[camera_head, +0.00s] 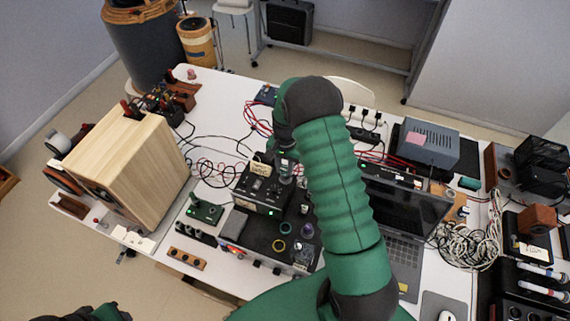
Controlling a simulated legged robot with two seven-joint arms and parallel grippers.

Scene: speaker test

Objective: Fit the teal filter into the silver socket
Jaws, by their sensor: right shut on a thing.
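My right gripper (284,172) points down over the black box (258,196) with dials at the middle of the table. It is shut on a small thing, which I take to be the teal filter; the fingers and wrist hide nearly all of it. I cannot make out the silver socket clearly; the gripper covers the top right part of the box. Whether the held thing touches the box I cannot tell. A dark green and black part of my left arm shows at the bottom left edge; its fingers cannot be made out.
A wooden speaker cabinet (137,165) stands left.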

